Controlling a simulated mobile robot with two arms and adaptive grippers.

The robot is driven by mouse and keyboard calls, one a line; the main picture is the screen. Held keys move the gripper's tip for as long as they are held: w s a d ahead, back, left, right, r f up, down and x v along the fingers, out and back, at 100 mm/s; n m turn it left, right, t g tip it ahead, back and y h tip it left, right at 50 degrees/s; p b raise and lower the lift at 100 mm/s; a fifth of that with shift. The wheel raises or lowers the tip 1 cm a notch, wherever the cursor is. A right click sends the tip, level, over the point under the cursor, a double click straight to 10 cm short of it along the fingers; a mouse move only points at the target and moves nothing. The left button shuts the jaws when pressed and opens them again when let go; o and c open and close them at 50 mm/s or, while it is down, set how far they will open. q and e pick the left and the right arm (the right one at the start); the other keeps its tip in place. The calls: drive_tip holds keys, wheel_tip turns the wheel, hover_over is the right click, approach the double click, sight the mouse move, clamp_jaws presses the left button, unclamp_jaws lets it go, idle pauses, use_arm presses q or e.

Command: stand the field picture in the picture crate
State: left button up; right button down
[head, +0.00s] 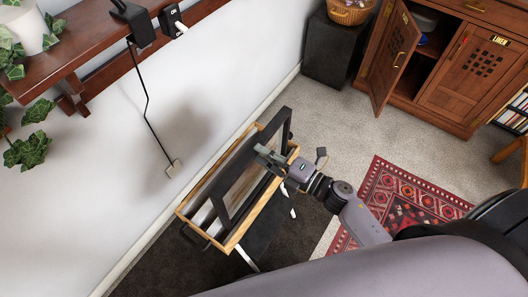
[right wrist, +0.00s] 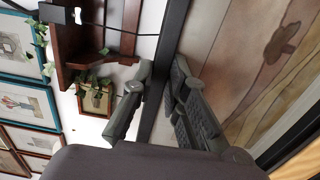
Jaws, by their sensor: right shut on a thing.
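The field picture (head: 243,160), in a dark frame, is at the picture crate (head: 262,212), a long light-wood box by the wall. The picture is tilted in the head view, its lower part within the crate's outline and one corner rising above the far end. Whether it touches the crate's bottom is hidden. My right gripper (head: 268,157) is shut on the frame's edge. In the right wrist view the fingers (right wrist: 160,95) lie on either side of the dark frame bar, with the painted tan field and brown tree (right wrist: 283,42) beside it. My left gripper is not in view.
The crate rests on a dark stand over a dark mat. A wooden shelf (head: 90,40) with a plant is on the wall at upper left. A cabinet (head: 455,85) with one door open stands at the upper right. A red patterned rug (head: 400,195) lies right of the crate.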

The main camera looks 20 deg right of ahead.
wheel_tip(320, 180, down, 7)
drive_tip(key=b, duration=0.6)
idle(2.2)
idle(1.5)
idle(0.5)
drive_tip(key=c, duration=1.5)
unclamp_jaws()
drive_tip(key=shift+f, duration=0.1)
drive_tip(key=shift+f, duration=0.1)
approach(255, 163)
drive_tip(key=v, duration=0.5)
drive_tip(key=shift+d, duration=0.1)
